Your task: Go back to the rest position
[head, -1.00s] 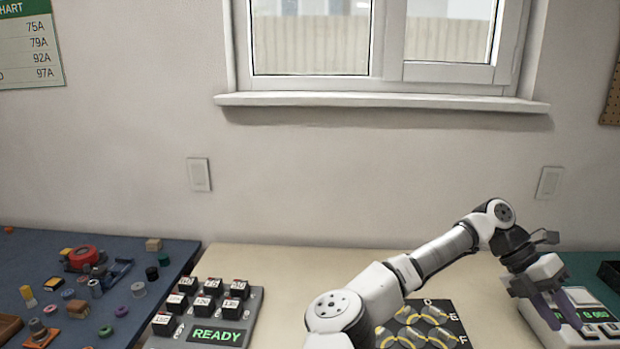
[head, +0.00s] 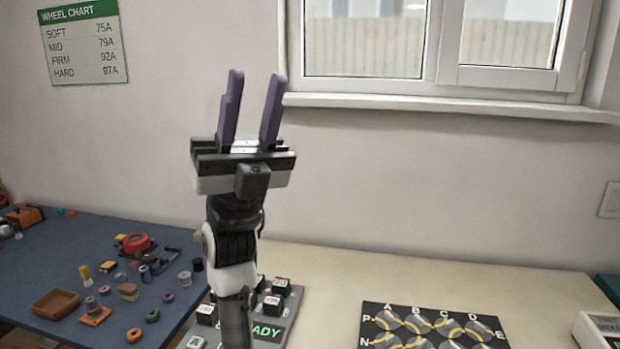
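My gripper (head: 249,110) is raised in front of the wall, left of the window, with its purple fingers pointing up. The fingers are apart and nothing is between them. My arm stands upright below it and hides part of the device with the green READY display (head: 268,332).
A blue table (head: 50,270) at left holds wheels, rings and a small brown tray (head: 56,303). The beige bench (head: 420,275) carries a dark lettered board (head: 372,318) with yellow curves. A white device (head: 590,330) stands at far right. The wall has a wheel chart (head: 85,42).

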